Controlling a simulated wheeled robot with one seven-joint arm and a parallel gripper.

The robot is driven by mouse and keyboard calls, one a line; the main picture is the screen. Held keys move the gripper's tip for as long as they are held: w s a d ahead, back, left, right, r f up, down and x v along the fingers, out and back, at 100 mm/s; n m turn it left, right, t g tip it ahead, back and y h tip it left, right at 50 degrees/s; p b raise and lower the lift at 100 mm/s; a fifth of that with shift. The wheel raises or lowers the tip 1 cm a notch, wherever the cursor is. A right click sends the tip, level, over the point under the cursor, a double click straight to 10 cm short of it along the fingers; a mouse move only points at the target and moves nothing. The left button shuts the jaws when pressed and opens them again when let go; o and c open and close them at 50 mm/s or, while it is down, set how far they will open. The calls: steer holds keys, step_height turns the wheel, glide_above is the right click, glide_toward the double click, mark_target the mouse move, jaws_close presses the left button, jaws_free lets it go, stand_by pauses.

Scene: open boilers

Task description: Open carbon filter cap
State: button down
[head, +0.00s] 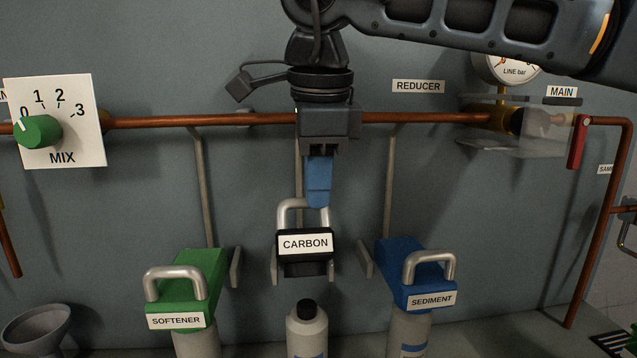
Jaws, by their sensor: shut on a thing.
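The carbon filter cap (304,266) is a black block with a white CARBON label and a grey metal loop handle (284,214). It is in the middle of the head view. My gripper (318,195) comes down from above, its blue fingers shut on the handle's top bar. Below the cap stands a grey bottle-like canister (307,330) with a small black top. A gap shows between the cap and the canister in the picture. The back of the cap and the far side of the fingers are hidden.
A green SOFTENER cap (190,282) with a loop handle stands at left, a blue SEDIMENT cap (413,274) at right. A copper pipe (220,120) runs behind my gripper. A MIX dial (40,131), red MAIN lever (577,142) and grey funnel (37,328) are farther out.

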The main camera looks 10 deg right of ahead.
steer(key=shift+d+f, duration=0.1)
steer(key=shift+f, duration=0.65)
steer(key=c, duration=1.1)
jaws_free()
steer(key=shift+r, duration=0.6)
steer(key=v, duration=0.7)
steer(key=shift+r+b, duration=0.3)
steer(key=shift+b, duration=0.15)
steer(key=shift+c, duration=0.4)
